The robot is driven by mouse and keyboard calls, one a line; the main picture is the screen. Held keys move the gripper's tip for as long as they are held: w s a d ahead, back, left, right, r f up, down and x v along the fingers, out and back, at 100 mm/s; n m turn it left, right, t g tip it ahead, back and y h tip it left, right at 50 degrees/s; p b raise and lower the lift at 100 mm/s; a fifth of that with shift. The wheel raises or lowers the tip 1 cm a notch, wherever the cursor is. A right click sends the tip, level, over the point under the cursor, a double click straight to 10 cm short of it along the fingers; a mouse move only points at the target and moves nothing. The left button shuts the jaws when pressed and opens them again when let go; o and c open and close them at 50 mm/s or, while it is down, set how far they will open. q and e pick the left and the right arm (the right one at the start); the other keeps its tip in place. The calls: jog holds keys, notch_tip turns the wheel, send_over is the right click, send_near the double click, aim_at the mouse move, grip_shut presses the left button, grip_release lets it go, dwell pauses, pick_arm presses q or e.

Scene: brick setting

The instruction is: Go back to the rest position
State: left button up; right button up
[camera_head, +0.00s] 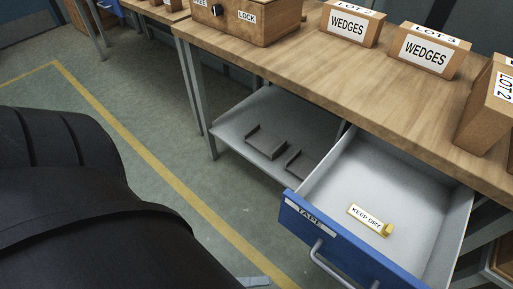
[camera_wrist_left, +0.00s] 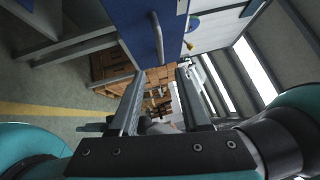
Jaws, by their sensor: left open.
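My left arm is the large black shape along the left of the head view. A small grey tip of my left gripper (camera_head: 258,281) shows at the bottom edge there, in front of the blue drawer (camera_head: 335,243). In the left wrist view the two fingers of my left gripper (camera_wrist_left: 160,76) stand apart with nothing between them. The blue drawer front with its grey handle (camera_wrist_left: 157,40) is just beyond the fingers, and I see no contact with it. My right gripper is in neither view.
The drawer stands pulled out and holds a yellow-and-white KEEP DRY piece (camera_head: 370,219). Wedge boxes (camera_head: 428,50) and a wooden lock box (camera_head: 247,22) stand on the workbench (camera_head: 300,75). Dark brackets (camera_head: 266,141) lie on the lower shelf (camera_head: 228,124). The floor at left is clear.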

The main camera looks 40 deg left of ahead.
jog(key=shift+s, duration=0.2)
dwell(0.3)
pick_arm(q)
jog(key=w+a+f+n+g+y+p, duration=0.1)
jog(key=w+a+f+n+y, duration=0.1)
jog(key=a+f+n+y, duration=0.25)
jog(key=w+a+f+n+g+y, duration=0.1)
jog(key=f+n+y, duration=0.2)
jog(key=f+n, duration=0.35)
jog(key=w+a+f+n+g+y+p, duration=0.1)
jog(key=w+a+f+n+y, duration=0.2)
jog(key=f, duration=0.5)
jog(key=s+a+f+n+g+y, duration=0.3)
jog(key=s+f+n+g+y, duration=0.1)
jog(key=s+f+n+g, duration=0.4)
notch_tip(320, 180, down, 3)
jog(key=s+n, duration=0.2)
jog(key=n, duration=0.2)
jog(key=shift+s+n+p, duration=0.3)
jog(key=shift+p, duration=0.1)
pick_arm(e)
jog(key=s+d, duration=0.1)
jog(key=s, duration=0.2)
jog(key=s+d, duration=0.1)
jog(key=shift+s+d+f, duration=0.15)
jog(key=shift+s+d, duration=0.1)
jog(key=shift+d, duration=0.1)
